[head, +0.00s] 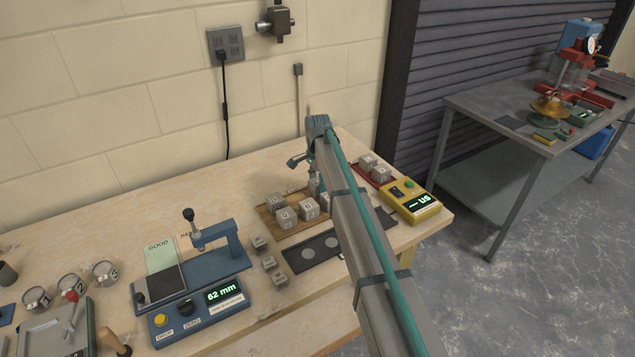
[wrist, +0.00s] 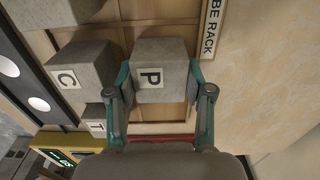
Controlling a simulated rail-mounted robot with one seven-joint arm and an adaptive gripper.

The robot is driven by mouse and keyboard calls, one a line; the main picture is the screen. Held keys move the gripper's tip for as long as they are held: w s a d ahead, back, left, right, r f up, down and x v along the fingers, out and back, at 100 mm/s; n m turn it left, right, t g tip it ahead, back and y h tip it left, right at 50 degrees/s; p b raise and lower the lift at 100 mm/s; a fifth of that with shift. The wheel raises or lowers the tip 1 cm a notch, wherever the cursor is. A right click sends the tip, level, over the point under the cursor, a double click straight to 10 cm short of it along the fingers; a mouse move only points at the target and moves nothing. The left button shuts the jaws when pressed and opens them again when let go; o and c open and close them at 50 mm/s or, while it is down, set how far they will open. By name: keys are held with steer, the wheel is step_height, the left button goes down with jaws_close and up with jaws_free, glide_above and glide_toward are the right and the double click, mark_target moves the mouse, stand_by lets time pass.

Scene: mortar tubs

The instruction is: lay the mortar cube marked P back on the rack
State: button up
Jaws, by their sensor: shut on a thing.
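The grey mortar cube marked P (wrist: 150,78) is between the two fingers of my gripper (wrist: 162,100) in the wrist view, its letter label facing the camera. My gripper is shut on it. The wooden cube rack (wrist: 172,114) lies beneath it, with thin dividing strips; whether the cube touches the rack or hangs just above cannot be told. In the head view my gripper (head: 316,178) points down at the back right of the rack (head: 266,219), and my arm hides part of that end. A cube marked C (wrist: 80,72) stands left of P.
A smaller cube marked T (wrist: 96,117) is near my left finger. Several cubes (head: 282,215) occupy the rack. A dark plate with round discs (head: 308,254) lies in front.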

mark_target(318, 181)
steer(key=shift+f, duration=0.1)
steer(key=o, duration=1.4)
step_height(318, 181, up, 12)
steer(key=shift+r+b, duration=0.15)
steer(key=shift+b, duration=1.1)
